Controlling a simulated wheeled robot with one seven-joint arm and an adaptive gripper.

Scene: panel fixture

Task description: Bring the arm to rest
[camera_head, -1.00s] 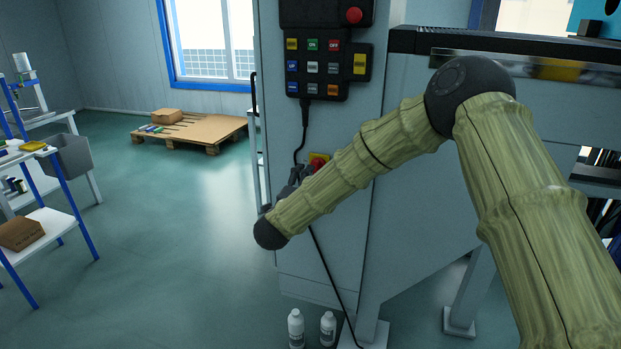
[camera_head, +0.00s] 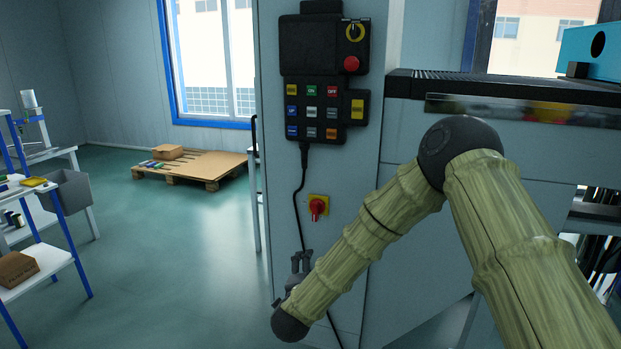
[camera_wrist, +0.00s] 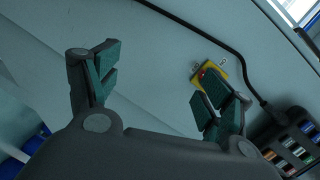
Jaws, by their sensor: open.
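My arm, in a bamboo-like covering, reaches across the right of the head view and bends down to the left. My gripper (camera_head: 301,258) is small there, below the red rotary switch (camera_head: 317,206) on its yellow plate, and partly hidden by my forearm. In the wrist view my gripper (camera_wrist: 160,88) has its two green-padded fingers spread wide with nothing between them. The yellow plate of the switch (camera_wrist: 209,74) shows behind the right finger, which partly covers it. I cannot tell the exact gap between finger and switch.
A grey cabinet (camera_head: 355,160) carries a black button panel (camera_head: 318,110) with a hanging cable (camera_head: 299,205). A machine with a ribbed top (camera_head: 500,88) stands at the right. A pallet (camera_head: 195,170) and a shelf cart (camera_head: 35,262) stand left, with clear floor between.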

